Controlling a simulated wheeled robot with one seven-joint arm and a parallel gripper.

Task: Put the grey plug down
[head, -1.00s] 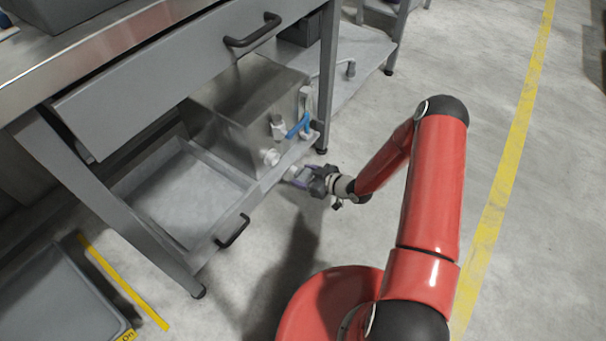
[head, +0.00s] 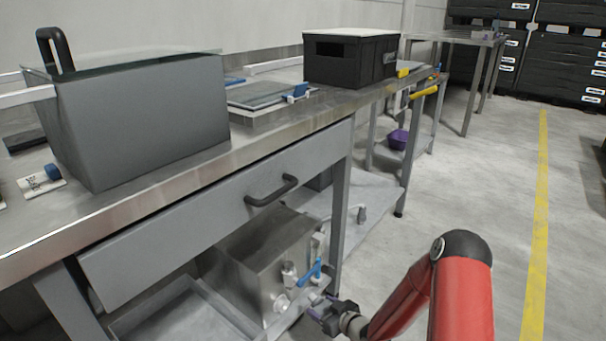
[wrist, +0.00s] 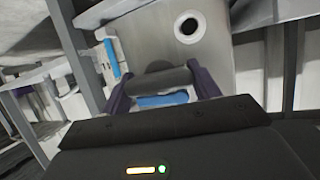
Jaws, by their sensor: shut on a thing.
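My gripper (wrist: 163,88) shows in the wrist view with its two purple fingers shut on the grey plug (wrist: 165,78), a grey cylinder lying across between them. In the head view my gripper (head: 322,310) is low in the picture, just right of the steel tank (head: 262,250) under the bench. The plug is too small to make out clearly there. In the wrist view the tank (wrist: 222,60) stands beyond the plug, with a dark round opening (wrist: 188,27) in a pale ring. The plug is apart from that opening in the picture.
A blue-handled valve (head: 312,271) sticks out from the tank. A grey drawer (head: 225,215) with a black handle is above it. The steel benchtop (head: 170,178) holds a grey bin (head: 145,125) and a black crate (head: 350,60). Open floor (head: 470,180) lies to the right.

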